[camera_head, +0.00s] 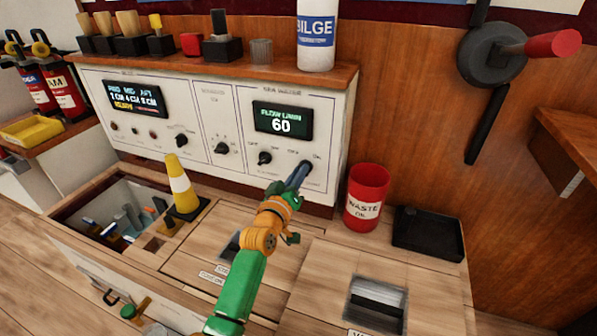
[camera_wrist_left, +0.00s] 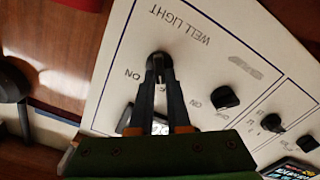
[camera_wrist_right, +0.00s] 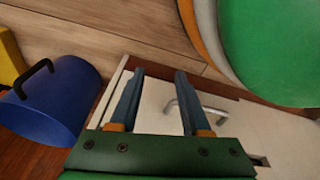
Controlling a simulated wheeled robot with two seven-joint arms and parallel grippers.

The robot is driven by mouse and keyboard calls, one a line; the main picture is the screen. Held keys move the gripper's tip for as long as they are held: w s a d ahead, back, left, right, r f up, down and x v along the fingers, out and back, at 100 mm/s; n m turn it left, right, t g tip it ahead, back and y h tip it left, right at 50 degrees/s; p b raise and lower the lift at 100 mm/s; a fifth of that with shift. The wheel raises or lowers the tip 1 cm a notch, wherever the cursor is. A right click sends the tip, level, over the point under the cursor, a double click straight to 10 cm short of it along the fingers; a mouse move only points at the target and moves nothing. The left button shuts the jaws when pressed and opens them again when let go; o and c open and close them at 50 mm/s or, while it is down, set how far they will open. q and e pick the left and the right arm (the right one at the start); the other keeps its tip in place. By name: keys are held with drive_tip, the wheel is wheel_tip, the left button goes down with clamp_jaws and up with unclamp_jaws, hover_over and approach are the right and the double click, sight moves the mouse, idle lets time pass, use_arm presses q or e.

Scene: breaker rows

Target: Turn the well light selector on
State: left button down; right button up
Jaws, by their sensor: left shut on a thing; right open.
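The well light selector (camera_wrist_left: 159,60) is a dark round knob on the white panel, under the label "WELL LIGHT", which appears upside down in the left wrist view. In the head view the selector (camera_head: 307,165) is at the panel's lower right, mostly covered by my gripper. My left gripper (camera_head: 300,176) is shut on it. In the left wrist view its two fingertips (camera_wrist_left: 160,70) close around the knob. The knob's exact pointer setting is hidden by the fingers. My right gripper (camera_wrist_right: 160,74) is open and empty, near a silver drawer handle (camera_wrist_right: 196,102).
Other dark knobs (camera_head: 264,158) and a display reading 60 (camera_head: 283,121) are on the panel. A red waste bin (camera_head: 367,197) stands right of it, beside a black tray (camera_head: 428,233). A yellow-white cone (camera_head: 183,187) stands by the open well. A blue bucket (camera_wrist_right: 52,105) is near my right gripper.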

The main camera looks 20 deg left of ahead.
use_arm(q)
drive_tip(key=shift+d+m+p, duration=0.2)
drive_tip(key=shift+m+p, duration=0.9)
drive_tip(key=shift+m, duration=2.5)
drive_tip(key=shift+d+m+p, duration=0.2)
drive_tip(key=shift+m+p, duration=0.85)
drive_tip(key=shift+m, duration=2.55)
use_arm(e)
drive_tip(key=shift+h, duration=0.3)
drive_tip(key=shift+s+d+r, duration=0.3)
drive_tip(key=shift+s+d, duration=0.6)
drive_tip(key=shift+s, duration=0.15)
drive_tip(key=shift+s+d+r, duration=0.25)
drive_tip(key=shift+s+d, duration=0.65)
drive_tip(key=shift+s, duration=0.15)
use_arm(q)
drive_tip(key=c, duration=0.9)
unclamp_jaws()
